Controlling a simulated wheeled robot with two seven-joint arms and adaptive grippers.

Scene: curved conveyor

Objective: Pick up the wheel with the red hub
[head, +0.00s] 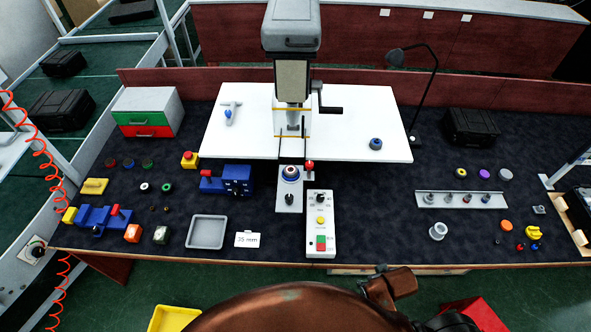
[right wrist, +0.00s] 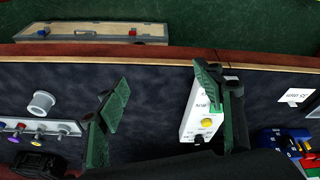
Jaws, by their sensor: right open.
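The wheel with the red hub (head: 111,163) appears as a small dark ring with a reddish centre, lying on the dark mat at the left of the bench in the head view. It is not seen in the right wrist view. My right gripper (right wrist: 163,96) is open and empty in the right wrist view, its fingers spread over bare mat. One finger overlaps the white control box (right wrist: 193,120) in that view. The right gripper is far to the right of the wheel. My left gripper is in neither view.
Similar small wheels, one with a green hub (head: 148,164) and one with a white hub (head: 144,187), lie nearby. A yellow block (head: 95,186), blue fixtures (head: 95,218) and a red-buttoned yellow box (head: 189,160) surround them. A grey tray (head: 207,232) sits nearer the front edge.

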